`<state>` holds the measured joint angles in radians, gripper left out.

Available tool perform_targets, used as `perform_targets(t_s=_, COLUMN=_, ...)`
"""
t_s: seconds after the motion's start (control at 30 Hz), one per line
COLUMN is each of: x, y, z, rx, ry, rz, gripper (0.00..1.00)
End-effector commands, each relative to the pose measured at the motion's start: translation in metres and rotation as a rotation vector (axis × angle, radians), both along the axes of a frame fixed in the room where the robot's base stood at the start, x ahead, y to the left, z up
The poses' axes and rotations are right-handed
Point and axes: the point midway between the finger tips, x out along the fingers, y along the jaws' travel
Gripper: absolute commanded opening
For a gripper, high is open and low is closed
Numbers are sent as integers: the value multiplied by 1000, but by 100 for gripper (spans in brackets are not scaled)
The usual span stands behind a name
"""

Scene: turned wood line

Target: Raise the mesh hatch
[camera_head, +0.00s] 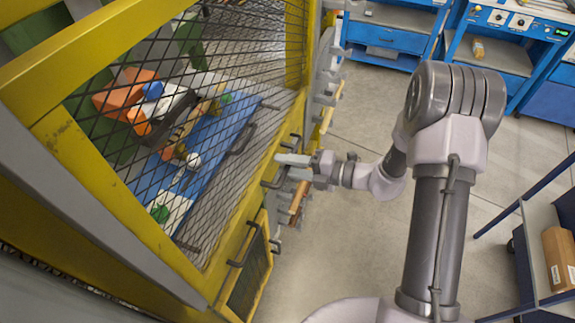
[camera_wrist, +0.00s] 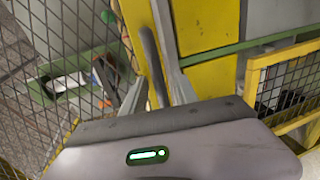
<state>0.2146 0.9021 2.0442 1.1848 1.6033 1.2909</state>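A yellow-framed cell with dark wire mesh (camera_head: 225,165) fills the left of the head view. I cannot tell for certain which mesh part is the hatch. A black handle (camera_head: 242,138) shows at the mesh, and another (camera_head: 270,181) is on the yellow frame near my gripper (camera_head: 282,160). In the wrist view, a dark bar (camera_wrist: 152,68) lies between the fingers of my gripper (camera_wrist: 158,92), beside a yellow post (camera_wrist: 148,30). The fingers look spread around it, with no clear contact. The bar's ends are partly hidden.
A lower mesh panel (camera_head: 250,280) with black handles sits below on the cell. Through the mesh are an orange and black machine (camera_head: 125,95) and a blue surface (camera_head: 215,135). Blue workbenches (camera_head: 385,40) stand behind. A cart with a cardboard box (camera_head: 559,259) is at right. Grey floor between is clear.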

Motion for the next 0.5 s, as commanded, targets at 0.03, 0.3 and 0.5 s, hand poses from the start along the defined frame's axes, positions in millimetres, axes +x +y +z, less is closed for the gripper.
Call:
perform_targets(t_s=0.03, x=0, y=0, z=0, rx=0, ry=0, rz=0, gripper=28)
perform_targets(t_s=0.3, x=0, y=0, z=0, rx=0, ry=0, rz=0, gripper=0)
perform_targets(t_s=0.5, x=0, y=0, z=0, rx=0, ry=0, rz=0, gripper=0)
